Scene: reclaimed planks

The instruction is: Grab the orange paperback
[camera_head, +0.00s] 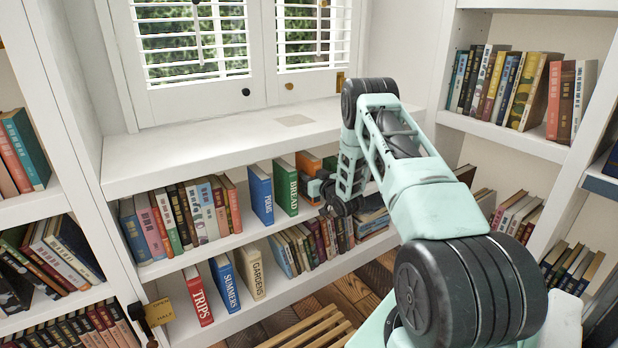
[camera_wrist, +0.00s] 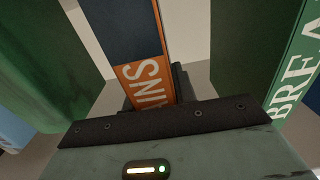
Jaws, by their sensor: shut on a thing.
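The orange paperback (camera_head: 308,163) stands upright on the middle shelf under the window, to the right of the green BREAD book (camera_head: 286,187). In the wrist view the orange spine (camera_wrist: 144,75) shows part of a title ending in "INS", with a dark blue face beside it. My gripper (camera_head: 322,190) is at the front of this book. It is shut on the orange paperback, with a dark finger showing beside the spine in the wrist view. The other finger is mostly hidden. The book's lower part is hidden behind my gripper.
The green BREAD book (camera_wrist: 295,75) stands apart on one side in the wrist view and a dark green book (camera_wrist: 45,60) on the other. A blue book (camera_head: 261,195) stands further left. The shelf board (camera_head: 200,165) above is close over the books.

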